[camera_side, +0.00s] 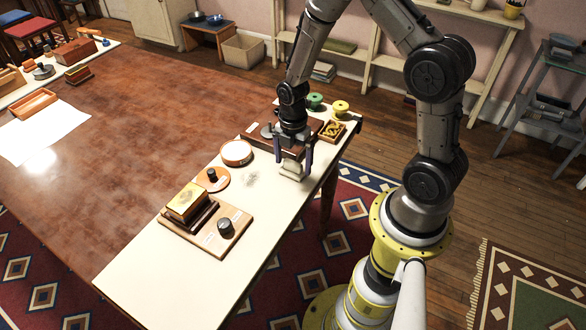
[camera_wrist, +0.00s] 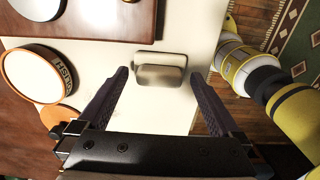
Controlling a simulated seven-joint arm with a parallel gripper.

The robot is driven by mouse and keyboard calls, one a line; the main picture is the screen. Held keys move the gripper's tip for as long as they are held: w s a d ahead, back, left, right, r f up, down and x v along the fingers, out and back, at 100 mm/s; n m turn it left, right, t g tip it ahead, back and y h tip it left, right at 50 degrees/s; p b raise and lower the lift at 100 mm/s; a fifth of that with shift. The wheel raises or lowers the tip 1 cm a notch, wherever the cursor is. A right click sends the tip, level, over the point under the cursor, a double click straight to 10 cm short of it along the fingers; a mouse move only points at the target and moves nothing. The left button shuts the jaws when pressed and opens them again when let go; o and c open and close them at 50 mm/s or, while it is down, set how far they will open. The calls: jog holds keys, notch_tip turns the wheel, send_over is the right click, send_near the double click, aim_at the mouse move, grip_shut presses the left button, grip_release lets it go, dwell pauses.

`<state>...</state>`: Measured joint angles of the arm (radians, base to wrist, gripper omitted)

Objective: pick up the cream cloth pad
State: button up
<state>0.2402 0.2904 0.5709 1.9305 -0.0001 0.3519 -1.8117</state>
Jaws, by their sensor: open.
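A small cream-grey pad (camera_wrist: 160,76) lies flat on the white table, seen in the wrist view as a rounded block with a paler, wider edge below its top. In the side view the pad (camera_side: 292,172) shows low between my fingers, partly hidden by them. My gripper (camera_side: 293,168) points down over the pad. In the wrist view my gripper (camera_wrist: 160,80) is open, with one dark finger to each side of the pad and a gap on both sides. I see no contact with the pad.
A round orange-rimmed tin (camera_side: 236,153) and a wooden disc (camera_side: 203,181) stand to the left. Green (camera_side: 314,101) and yellow (camera_side: 340,107) pots and a small tray (camera_side: 328,140) stand behind.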

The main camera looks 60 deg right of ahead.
jog(key=shift+f, duration=0.9)
jog(key=shift+c, duration=0.2)
jog(key=c, duration=1)
jog(key=shift+r, duration=0.15)
jog(key=shift+c, duration=0.2)
jog(key=shift+r, duration=0.2)
jog(key=r, duration=0.3)
jog(key=shift+s+r, duration=0.2)
jog(key=shift+s, duration=0.05)
jog(key=s+a+r, duration=0.3)
jog(key=s+r, duration=0.6)
jog(key=s, duration=0.4)
jog(key=shift+a, duration=0.15)
